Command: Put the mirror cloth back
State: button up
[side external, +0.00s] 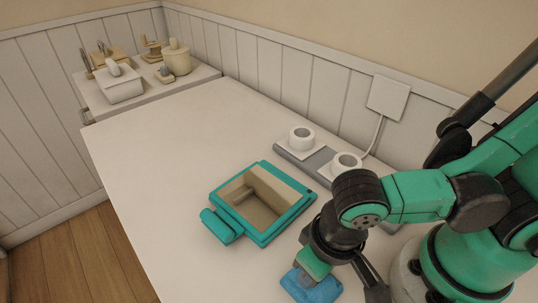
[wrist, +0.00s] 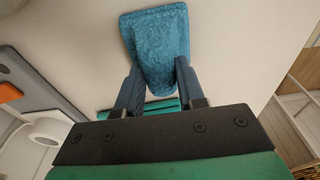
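The blue mirror cloth (side external: 312,286) is at the front of the white table in the side external view, below my gripper. In the wrist view the cloth (wrist: 158,35) spreads out beyond the fingertips and narrows between them. My gripper (wrist: 158,78) has a finger against each side of the cloth and appears closed on it. In the side external view my gripper (side external: 312,272) points down, and I cannot tell whether the cloth touches the table. The teal box (side external: 262,240) with a beige, open inside stands left of my gripper. A teal edge (wrist: 145,107) shows behind my gripper in the wrist view.
A grey strip (side external: 321,163) behind the box bears two white cups (side external: 301,137) (side external: 345,163). A white wall plate (side external: 388,98) has a cable running down. A white cabinet (side external: 150,95) with several pots stands at the back left. The table's left part is clear.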

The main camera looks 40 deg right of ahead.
jog(key=o, duration=0.4)
jog(key=shift+o, duration=0.2)
jog(key=shift+r, duration=0.1)
jog(key=shift+s+r, duration=0.65)
jog(key=shift+r, duration=5.3)
jog(key=w+d+f+t, duration=0.2)
jog(key=w+d+t, duration=0.3)
jog(key=w+d, duration=0.8)
jog(key=shift+w+d+t, duration=0.2)
jog(key=shift+d+t, duration=0.2)
